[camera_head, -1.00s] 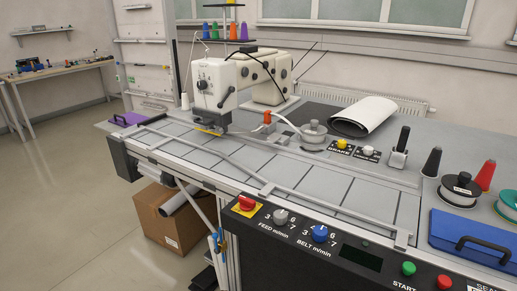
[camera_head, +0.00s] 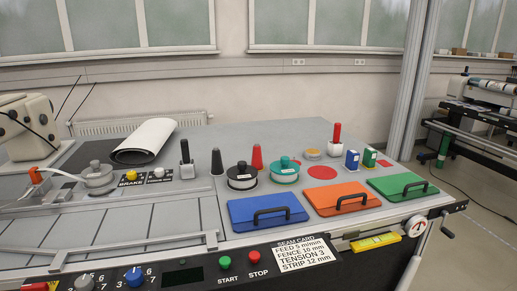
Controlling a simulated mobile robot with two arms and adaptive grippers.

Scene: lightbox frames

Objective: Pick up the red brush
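An upright tool with a red handle and a pale block-like base (camera_head: 335,139) stands toward the back right of the table; it looks like the red brush. A similar black-handled tool (camera_head: 186,158) stands further left. A plain red cone (camera_head: 257,158) stands behind the black-and-white spool. Neither of my grippers is in view.
Blue (camera_head: 240,214), orange (camera_head: 326,206) and green (camera_head: 390,193) lids with black handles lie along the front right. Grey tabletop behind is clear.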

